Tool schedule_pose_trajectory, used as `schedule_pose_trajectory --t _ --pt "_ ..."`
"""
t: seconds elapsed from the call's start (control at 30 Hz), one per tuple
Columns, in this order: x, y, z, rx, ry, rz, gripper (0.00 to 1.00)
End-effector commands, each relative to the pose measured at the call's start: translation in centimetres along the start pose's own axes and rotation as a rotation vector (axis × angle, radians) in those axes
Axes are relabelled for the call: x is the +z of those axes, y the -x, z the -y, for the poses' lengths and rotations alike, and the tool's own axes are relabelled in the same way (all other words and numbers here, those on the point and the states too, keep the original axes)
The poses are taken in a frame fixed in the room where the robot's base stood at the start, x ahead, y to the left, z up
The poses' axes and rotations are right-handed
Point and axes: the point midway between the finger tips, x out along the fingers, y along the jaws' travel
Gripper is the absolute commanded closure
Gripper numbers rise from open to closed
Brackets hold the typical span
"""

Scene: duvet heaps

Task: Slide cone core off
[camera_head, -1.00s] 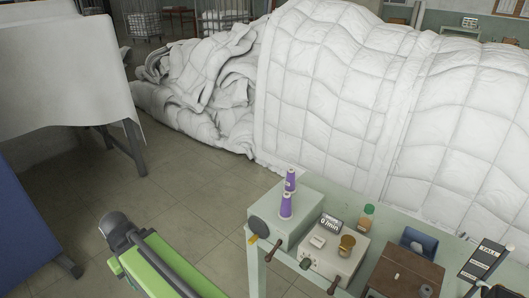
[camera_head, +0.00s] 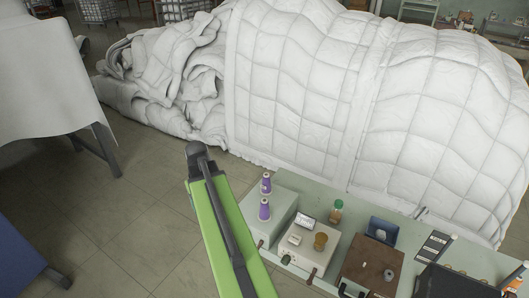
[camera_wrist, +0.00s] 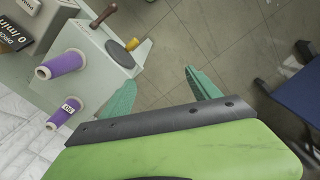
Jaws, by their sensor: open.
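Two purple thread cones stand on a pale green-grey box at the table's left end. In the head view, the rear cone (camera_head: 266,186) is behind the front cone (camera_head: 264,211). In the wrist view, one cone (camera_wrist: 68,62) shows a pale core end; the other (camera_wrist: 66,110) carries a small label. My gripper (camera_wrist: 167,57) is open, with two teal fingers apart and only floor between them. The cones lie left of the fingers in the wrist view, not touching them. In the head view my arm reaches up just left of the box, and the fingertips cannot be made out.
A meter box (camera_head: 307,250), brown block (camera_head: 372,268) and blue holder (camera_head: 383,229) crowd the table. Quilted white duvets (camera_head: 300,90) rise behind it. Floor (camera_head: 140,225) is clear at left.

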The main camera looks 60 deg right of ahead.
Motion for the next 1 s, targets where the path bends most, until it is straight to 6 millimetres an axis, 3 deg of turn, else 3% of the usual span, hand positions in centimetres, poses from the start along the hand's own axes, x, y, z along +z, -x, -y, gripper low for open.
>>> schedule_pose_trajectory --t 0.03,0.1,0.2,0.3,0.43,0.67,0.87,1.0 --pt "0.2 3.8 -4.7 0.000 -0.068 0.000 0.29" --pt "1.1 5.8 -10.0 0.000 -0.140 0.000 0.29" --pt "2.8 7.8 -15.8 0.000 -0.219 0.000 0.29" --pt "4.2 8.8 -19.4 -0.001 -0.270 0.000 0.29" --pt "5.0 9.0 -21.1 0.000 -0.294 0.000 0.29" --pt "5.0 8.1 -21.1 0.000 -0.294 0.000 0.29" --pt "4.9 5.3 -21.1 0.000 -0.293 0.000 0.29" --pt "4.9 2.5 -21.1 0.000 -0.293 0.000 0.29"
